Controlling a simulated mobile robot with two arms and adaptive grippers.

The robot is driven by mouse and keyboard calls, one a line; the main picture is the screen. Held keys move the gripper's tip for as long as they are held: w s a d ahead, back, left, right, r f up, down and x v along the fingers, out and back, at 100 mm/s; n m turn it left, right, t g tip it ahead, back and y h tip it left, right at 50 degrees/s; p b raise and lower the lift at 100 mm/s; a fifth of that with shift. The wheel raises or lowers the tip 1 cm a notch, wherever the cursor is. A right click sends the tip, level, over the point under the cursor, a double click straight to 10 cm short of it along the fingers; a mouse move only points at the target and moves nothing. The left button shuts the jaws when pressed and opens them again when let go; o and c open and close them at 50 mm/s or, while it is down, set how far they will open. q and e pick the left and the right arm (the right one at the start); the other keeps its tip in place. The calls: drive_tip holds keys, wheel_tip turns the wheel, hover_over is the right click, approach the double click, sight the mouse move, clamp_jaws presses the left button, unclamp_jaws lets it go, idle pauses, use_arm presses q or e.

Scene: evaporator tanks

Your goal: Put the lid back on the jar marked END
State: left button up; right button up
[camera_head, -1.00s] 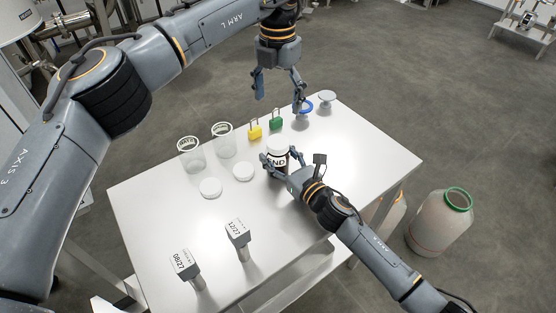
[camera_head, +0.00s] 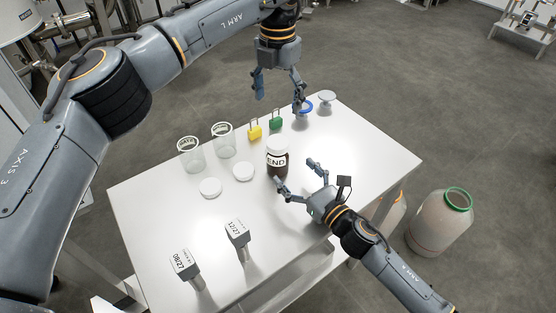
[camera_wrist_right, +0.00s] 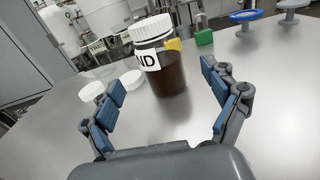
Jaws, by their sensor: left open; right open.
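The jar marked END (camera_head: 277,164) stands upright on the white table, with dark brown contents. A white ribbed lid (camera_head: 277,144) sits on its mouth and looks level; in the right wrist view the lid (camera_wrist_right: 150,28) tops the jar (camera_wrist_right: 168,75). My right gripper (camera_head: 296,172) is open and empty, at the near right side of the jar. In the right wrist view the jar stands beyond and between the spread fingers (camera_wrist_right: 162,85), with no contact visible. My left gripper (camera_head: 279,94) is open and empty, raised above the table's far edge.
Two empty clear jars (camera_head: 191,156) (camera_head: 224,141) and two loose white lids (camera_head: 210,187) (camera_head: 243,171) are left of the jar. Yellow (camera_head: 255,131) and green (camera_head: 276,122) padlocks stand behind. Two date stamps (camera_head: 186,267) (camera_head: 239,236) are at front left. The table's right side is clear.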

drive_tip(key=shift+v, duration=2.25)
drive_tip(key=shift+s, duration=0.1)
